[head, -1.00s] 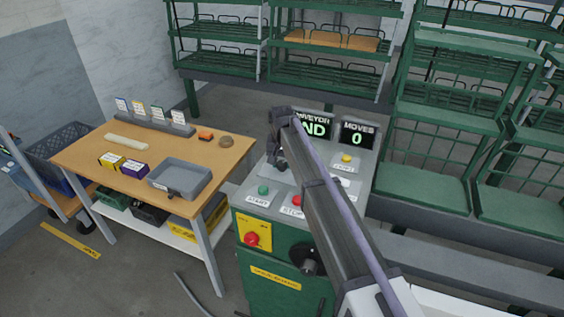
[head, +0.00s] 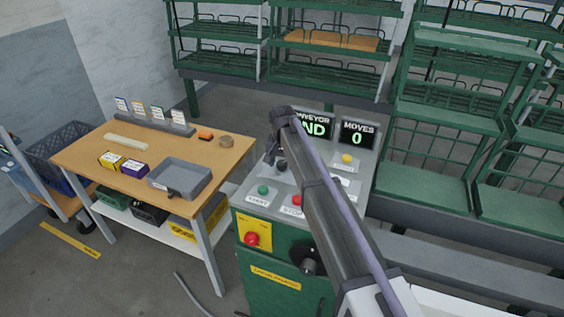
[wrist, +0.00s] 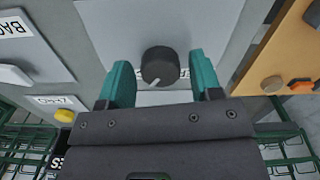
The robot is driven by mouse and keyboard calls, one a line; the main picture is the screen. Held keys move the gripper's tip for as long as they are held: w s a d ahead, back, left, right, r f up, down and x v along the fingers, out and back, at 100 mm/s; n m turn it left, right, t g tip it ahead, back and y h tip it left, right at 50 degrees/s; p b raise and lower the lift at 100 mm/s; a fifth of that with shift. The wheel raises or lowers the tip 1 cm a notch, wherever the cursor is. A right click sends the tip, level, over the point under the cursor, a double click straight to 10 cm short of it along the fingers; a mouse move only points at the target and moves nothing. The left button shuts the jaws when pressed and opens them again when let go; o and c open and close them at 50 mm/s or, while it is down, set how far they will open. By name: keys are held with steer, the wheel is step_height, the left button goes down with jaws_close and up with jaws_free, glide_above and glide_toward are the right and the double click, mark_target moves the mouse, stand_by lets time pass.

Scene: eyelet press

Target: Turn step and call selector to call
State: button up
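The selector is a round black knob (wrist: 160,68) with a pale pointer line, on a light plate (wrist: 165,25) of the panel in the wrist view. Its pointer aims to the lower left there. The label beside it is mostly hidden by my gripper. My gripper (wrist: 160,80) has its two teal fingers apart, one on each side of the knob, with gaps visible and no clear contact. In the head view my arm hangs over the control panel (head: 262,212) and covers part of it.
The panel has a green START button (head: 263,190), a red STOP button (head: 297,200), a yellow button (head: 347,158) and a red emergency button (head: 251,239). A MOVES display (head: 358,133) reads 0. A wooden table (head: 85,160) with a grey tray (head: 180,179) stands at left.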

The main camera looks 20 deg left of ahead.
mark_target(282, 163)
steer(key=shift+o, duration=0.4)
step_height(282, 163, up, 11)
steer(key=p, duration=1)
steer(key=shift+p, duration=0.4)
steer(key=shift+f, duration=0.1)
